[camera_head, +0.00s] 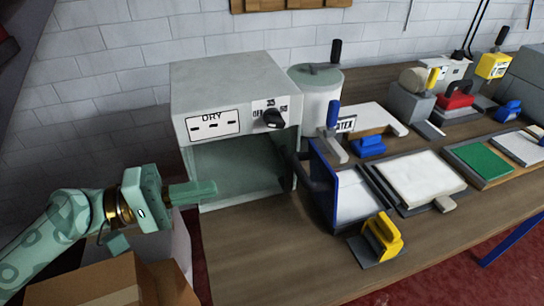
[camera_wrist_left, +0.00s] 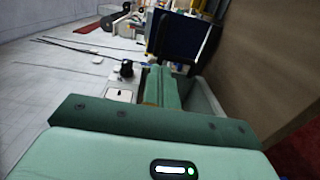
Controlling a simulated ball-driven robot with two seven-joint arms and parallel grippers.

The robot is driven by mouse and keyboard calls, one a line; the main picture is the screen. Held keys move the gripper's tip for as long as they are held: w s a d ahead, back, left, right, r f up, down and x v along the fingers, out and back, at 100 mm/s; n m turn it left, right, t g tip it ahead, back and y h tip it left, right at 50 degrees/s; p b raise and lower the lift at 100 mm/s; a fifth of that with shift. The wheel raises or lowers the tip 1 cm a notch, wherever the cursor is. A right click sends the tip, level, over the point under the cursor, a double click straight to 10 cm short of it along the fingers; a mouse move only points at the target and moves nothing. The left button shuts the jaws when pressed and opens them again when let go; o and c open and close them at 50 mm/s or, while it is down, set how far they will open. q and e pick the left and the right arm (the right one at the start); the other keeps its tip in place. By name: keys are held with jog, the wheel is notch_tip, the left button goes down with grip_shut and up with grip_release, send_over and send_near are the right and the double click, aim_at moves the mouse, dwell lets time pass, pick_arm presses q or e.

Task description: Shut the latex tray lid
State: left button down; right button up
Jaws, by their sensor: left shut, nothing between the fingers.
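A blue panel with a dark edge (camera_head: 322,183) stands upright and tilted at the left side of a shallow tray with a white surface (camera_head: 362,203); it looks like the raised lid. The panel also shows dark blue in the left wrist view (camera_wrist_left: 178,38). A LATEX label (camera_head: 345,125) stands behind, so I cannot be sure which tray it names. My left gripper (camera_head: 214,187) is shut and empty, in front of the open DRY box (camera_head: 228,78) and well left of the panel. Its fingers also show in the left wrist view (camera_wrist_left: 161,72). My right gripper is not in view.
A yellow-handled tool (camera_head: 383,235) stands in front of the tray. A second framed white sheet (camera_head: 420,178) lies to the right. The front left bench top (camera_head: 265,265) is clear. Cardboard (camera_head: 95,283) sits below my arm.

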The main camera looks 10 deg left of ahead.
pick_arm(q)
jog(key=p, duration=0.2)
send_near(296, 172)
jog(key=x, duration=0.6)
jog(key=shift+w+d+f, duration=0.1)
jog(key=shift+w+d, duration=0.05)
jog(key=shift+d, duration=0.25)
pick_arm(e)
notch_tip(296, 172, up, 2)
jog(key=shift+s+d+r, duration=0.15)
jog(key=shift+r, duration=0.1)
